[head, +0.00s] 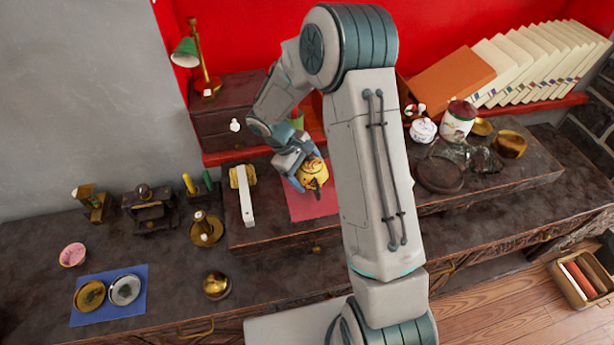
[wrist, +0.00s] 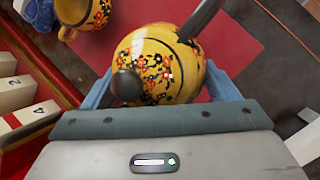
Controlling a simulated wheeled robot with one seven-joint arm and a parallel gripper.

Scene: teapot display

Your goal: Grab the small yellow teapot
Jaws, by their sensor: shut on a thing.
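The small yellow teapot (head: 312,174) has a floral pattern and sits at the red mat (head: 318,207) on the dark raised shelf, beside my arm. In the wrist view the teapot (wrist: 155,62) fills the space between the two blue fingers, with its dark lid knob facing the camera and a dark spout or handle pointing up right. My gripper (head: 298,173) is shut on the teapot; in the wrist view its fingers (wrist: 162,88) press on both sides of the body. I cannot tell whether the teapot touches the mat.
Another yellow floral piece (wrist: 80,14) stands close by at the upper left of the wrist view. A white-and-gold item (head: 243,190) lies left of the mat. White lidded jars (head: 423,130) and a brass bowl (head: 509,143) stand to the right. A green lamp (head: 187,52) stands behind.

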